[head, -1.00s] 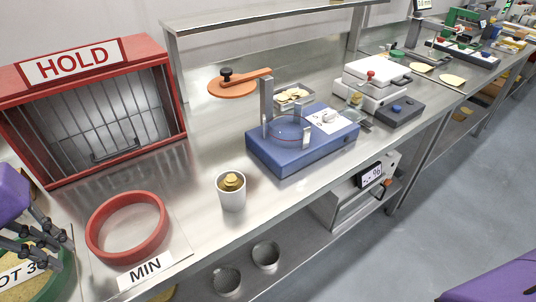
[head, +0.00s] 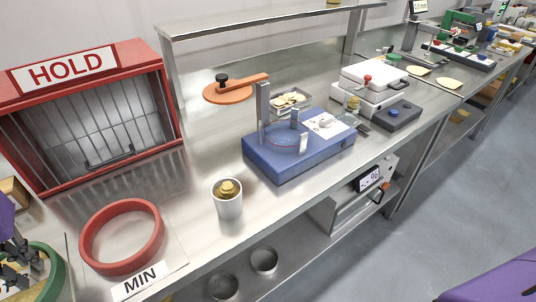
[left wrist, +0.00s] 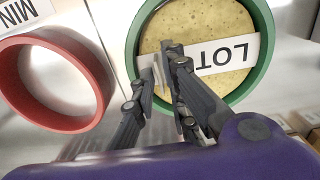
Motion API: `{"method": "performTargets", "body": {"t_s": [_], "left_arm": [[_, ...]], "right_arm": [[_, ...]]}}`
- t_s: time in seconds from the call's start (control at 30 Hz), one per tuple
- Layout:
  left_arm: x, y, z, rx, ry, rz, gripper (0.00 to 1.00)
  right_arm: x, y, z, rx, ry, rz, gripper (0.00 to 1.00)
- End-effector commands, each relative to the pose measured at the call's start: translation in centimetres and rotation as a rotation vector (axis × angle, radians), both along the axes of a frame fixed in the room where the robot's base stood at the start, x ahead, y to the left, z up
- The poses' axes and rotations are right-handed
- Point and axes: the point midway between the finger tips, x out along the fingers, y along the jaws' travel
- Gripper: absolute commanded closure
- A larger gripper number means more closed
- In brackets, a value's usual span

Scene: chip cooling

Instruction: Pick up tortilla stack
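A round, speckled yellow tortilla stack (left wrist: 205,22) lies inside a green ring (left wrist: 264,30) in the left wrist view. A white label (left wrist: 228,54) reading LOT lies across it. In the head view the green ring (head: 52,277) shows at the lower left edge, partly cut off. My left gripper (left wrist: 161,66) is over the stack, inside the ring's outline. Its fingers stand apart with a narrow gap and nothing clearly between them. I cannot tell whether the tips touch the stack. My right gripper is not in view.
A red ring (head: 88,245) by a MIN label (head: 140,281) lies beside the green ring. A red HOLD cage (head: 166,93) stands behind. A white cup (head: 228,205) and a blue machine (head: 285,165) stand farther right. Bare counter lies between the cage and cup.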

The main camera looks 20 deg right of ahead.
Motion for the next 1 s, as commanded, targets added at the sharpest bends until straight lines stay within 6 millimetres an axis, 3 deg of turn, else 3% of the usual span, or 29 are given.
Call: {"method": "performTargets", "body": {"t_s": [0.13,0.23,1.0], "left_arm": [[0.01,-0.01,0.02,0.0,0.0,0.0,0.88],[0.01,-0.02,0.03,-0.001,0.0,0.0,1.0],[0.12,-0.04,0.9,-0.001,-0.004,0.0,1.0]], "right_arm": [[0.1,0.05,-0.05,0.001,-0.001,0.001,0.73],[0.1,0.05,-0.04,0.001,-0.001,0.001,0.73],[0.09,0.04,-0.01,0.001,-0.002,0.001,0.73]]}}
